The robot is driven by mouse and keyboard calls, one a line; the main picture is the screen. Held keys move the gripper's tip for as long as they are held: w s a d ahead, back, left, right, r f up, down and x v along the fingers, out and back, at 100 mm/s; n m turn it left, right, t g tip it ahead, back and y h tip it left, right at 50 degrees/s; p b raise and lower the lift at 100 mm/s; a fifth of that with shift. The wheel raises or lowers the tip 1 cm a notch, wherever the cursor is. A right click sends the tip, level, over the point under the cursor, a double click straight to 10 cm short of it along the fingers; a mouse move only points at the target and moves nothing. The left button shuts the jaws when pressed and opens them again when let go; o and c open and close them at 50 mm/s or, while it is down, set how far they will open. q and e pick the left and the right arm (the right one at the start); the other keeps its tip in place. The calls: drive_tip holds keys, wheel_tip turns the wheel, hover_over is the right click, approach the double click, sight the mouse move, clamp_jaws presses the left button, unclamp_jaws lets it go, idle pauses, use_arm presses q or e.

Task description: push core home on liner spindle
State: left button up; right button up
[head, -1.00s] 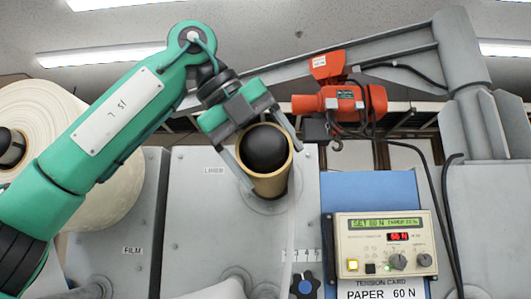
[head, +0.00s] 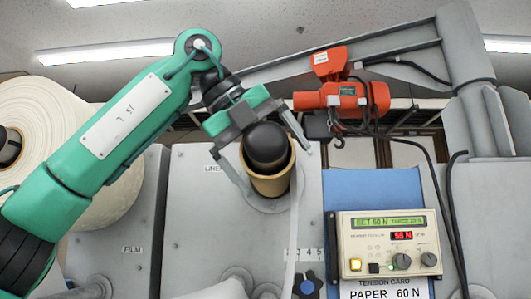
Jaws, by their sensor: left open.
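The tan cardboard core (head: 271,186) sits around the black liner spindle (head: 265,145) on the grey machine face, beside the LINER label (head: 213,169). The dark rounded spindle end shows inside the core's open mouth. My left gripper (head: 272,160) is open, with one finger on each side of the core near its mouth. I cannot tell whether the fingers touch it. The core's far end is near the round flange (head: 265,204), and the exact gap there is hard to judge. My right gripper is out of view.
A large white roll (head: 75,130) stands at the left above the FILM label. An orange hoist (head: 340,95) with a hook hangs from a grey jib at upper right. A tension control box (head: 388,243) sits lower right, and a pale strip runs down below the core.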

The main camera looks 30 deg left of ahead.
use_arm(q)
drive_tip(key=shift+s+a+r, duration=0.1)
drive_tip(key=shift+s+r, duration=0.25)
drive_tip(key=v, duration=1.3)
drive_tip(key=shift+b, duration=0.45)
drive_tip(key=shift+w, duration=0.15)
